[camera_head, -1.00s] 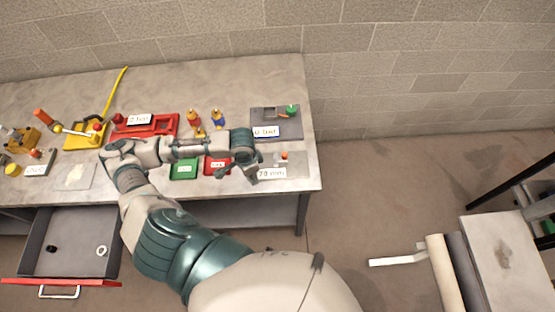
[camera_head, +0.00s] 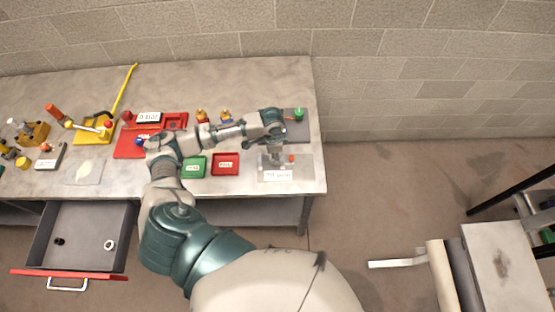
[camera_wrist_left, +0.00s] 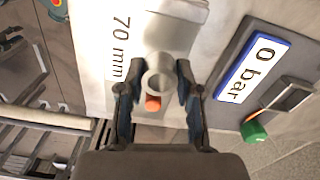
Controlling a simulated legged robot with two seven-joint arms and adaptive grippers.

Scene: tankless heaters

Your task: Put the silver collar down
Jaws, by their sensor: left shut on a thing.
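The silver collar (camera_wrist_left: 158,80) shows in the left wrist view as a grey ring between the two fingertips. My left gripper (camera_wrist_left: 156,88) is shut on it, and the gripper also shows in the head view (camera_head: 276,158). The collar is over the grey plate (camera_head: 301,172) with the "70 mm" label (camera_wrist_left: 121,48). I cannot tell whether it touches the plate. An orange peg (camera_wrist_left: 153,103) shows right beside the collar. My right gripper is not in view.
The "0 bar" panel with a green knob (camera_wrist_left: 253,131) is close beside the gripper. Red (camera_head: 226,164) and green (camera_head: 194,167) trays lie left of the plate. An open drawer (camera_head: 84,222) holds a white ring (camera_head: 109,244) and a small black part.

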